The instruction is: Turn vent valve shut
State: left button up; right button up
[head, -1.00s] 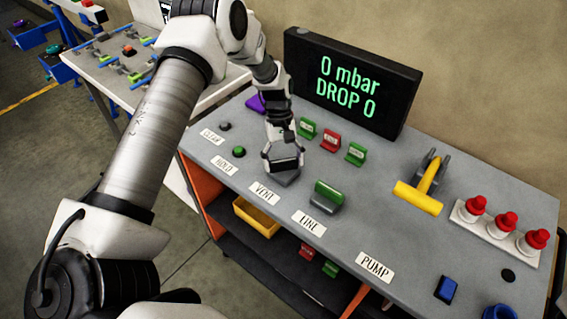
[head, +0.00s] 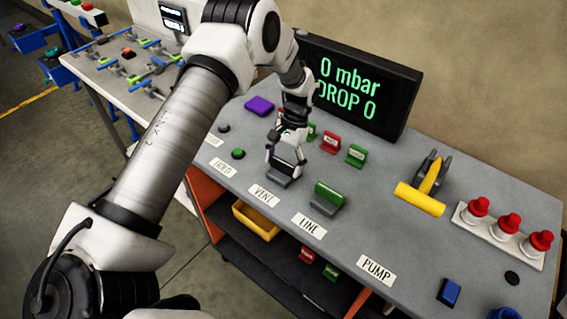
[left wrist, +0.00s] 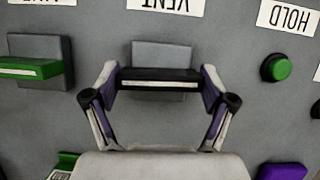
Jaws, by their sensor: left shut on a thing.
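The vent valve (head: 280,181) is a grey block behind the VENT label (head: 263,194), with a dark, pale-edged handle; it also shows in the left wrist view (left wrist: 160,54). My left gripper (head: 285,162) is at this handle. In the left wrist view my gripper (left wrist: 160,80) is shut on the dark handle (left wrist: 158,76), one finger at each end. In the head view the fingers partly hide the handle. My right gripper is not in view.
The line valve (head: 328,197) with a green handle stands to the right. A green button (head: 238,153) is to the left. The display (head: 362,88) behind reads 0 mbar, DROP 0. Small green and red tags, a yellow-handled part (head: 419,199) and red-topped knobs stand farther right.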

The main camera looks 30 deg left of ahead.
pick_arm(q)
jog(key=shift+m, duration=0.4)
jog(key=o, duration=1)
jog(key=v, duration=1.2)
jog(key=shift+d, duration=0.2)
jog(key=shift+s, duration=0.15)
